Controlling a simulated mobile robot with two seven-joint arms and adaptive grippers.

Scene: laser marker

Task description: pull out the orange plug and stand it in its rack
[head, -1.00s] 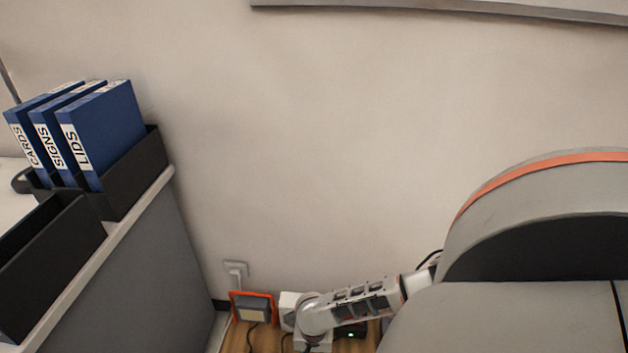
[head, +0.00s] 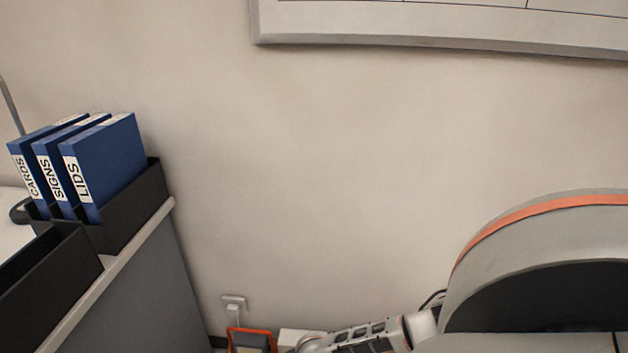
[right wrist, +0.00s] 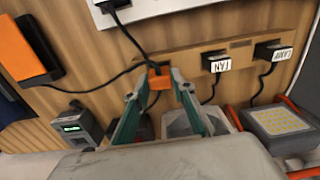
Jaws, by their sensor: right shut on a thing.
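In the right wrist view, my right gripper (right wrist: 160,82) has its two teal fingers closed on a small orange plug (right wrist: 160,79). The plug is at the left part of a wooden rack strip (right wrist: 187,61); I cannot tell whether it touches the strip. Black plugs with white labels, FAN (right wrist: 215,63) and LAMP (right wrist: 273,51), sit along the strip to the right. A dark cord runs near the orange plug. In the head view my right arm shows at the bottom edge, its gripper out of frame. My left gripper is not in view.
A white power strip (right wrist: 160,9) with a black plug (right wrist: 114,4) lies beyond the rack. A work light (right wrist: 277,122), a charger with a green display (right wrist: 75,127) and an orange-and-black device (right wrist: 25,50) stand around. Blue binders (head: 103,165) stand on the left cabinet.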

